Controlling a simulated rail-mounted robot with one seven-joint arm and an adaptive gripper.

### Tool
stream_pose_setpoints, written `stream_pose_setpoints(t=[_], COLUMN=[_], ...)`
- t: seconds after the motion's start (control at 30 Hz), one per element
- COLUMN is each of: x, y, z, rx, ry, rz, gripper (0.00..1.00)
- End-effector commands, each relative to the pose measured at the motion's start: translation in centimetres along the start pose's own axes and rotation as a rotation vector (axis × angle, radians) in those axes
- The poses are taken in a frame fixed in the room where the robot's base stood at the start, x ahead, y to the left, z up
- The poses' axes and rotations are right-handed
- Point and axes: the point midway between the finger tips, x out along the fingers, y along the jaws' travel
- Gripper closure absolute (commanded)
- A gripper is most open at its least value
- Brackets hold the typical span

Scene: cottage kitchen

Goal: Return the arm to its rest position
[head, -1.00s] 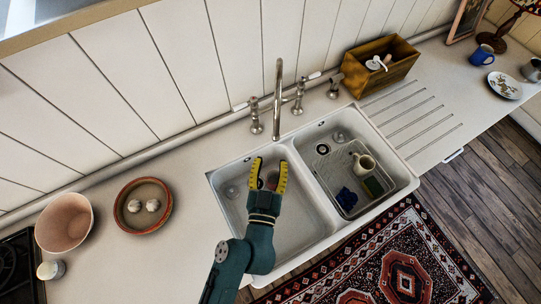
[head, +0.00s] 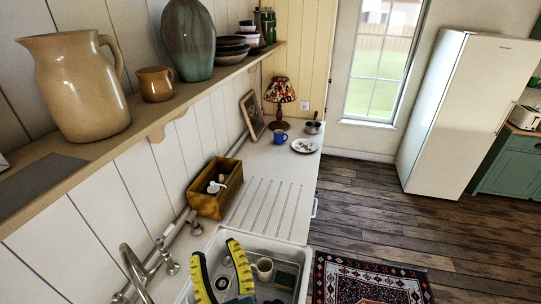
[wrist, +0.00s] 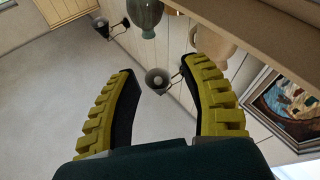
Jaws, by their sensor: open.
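My gripper (head: 219,252) has yellow ridged fingers with dark inner pads. In the head view it is at the bottom edge, in front of the sink (head: 298,263). Its fingers are spread and nothing is between them. In the wrist view my gripper (wrist: 160,70) also shows open and empty, pointing up toward the ceiling and the wall shelf. Most of my arm is out of the head view.
A wall shelf (head: 158,95) with a beige jug (head: 75,85) and a vase (head: 187,40) runs along the left. A wooden box (head: 216,190) stands by the drainboard. A cream mug (head: 264,268) is in the sink. Open floor (head: 420,215) lies to the right.

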Motion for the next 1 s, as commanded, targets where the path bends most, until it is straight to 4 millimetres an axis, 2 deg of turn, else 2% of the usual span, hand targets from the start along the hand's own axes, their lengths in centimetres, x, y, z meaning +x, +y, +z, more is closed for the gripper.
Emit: stream_pose_setpoints(t=[0.03,0.17,0.23,0.3,0.33,0.37,0.4,0.47,0.6,1.0], x=[1.1,1.6,0.7,-1.0,-2.0,-3.1,-4.2,-4.8,-4.8,-4.7], y=[3.0,9.5,12.7,15.3,16.2,16.7,17.1,17.6,17.6,17.5], z=[-4.3,-13.3,-18.0,-21.7,-22.9,-23.1,-22.1,-21.1,-20.4,-20.4], rx=[-0.051,-0.159,-0.196,-0.199,-0.179,-0.14,-0.083,-0.008,0.066,0.065], ry=[0.043,0.094,0.101,0.089,0.075,0.048,0.0,-0.045,-0.057,-0.056], rz=[0.039,0.137,0.206,0.287,0.327,0.362,0.398,0.428,0.431,0.427], gripper=[0.53,0.53,0.53,0.53,0.53,0.53,0.53,0.53,0.53,0.53])
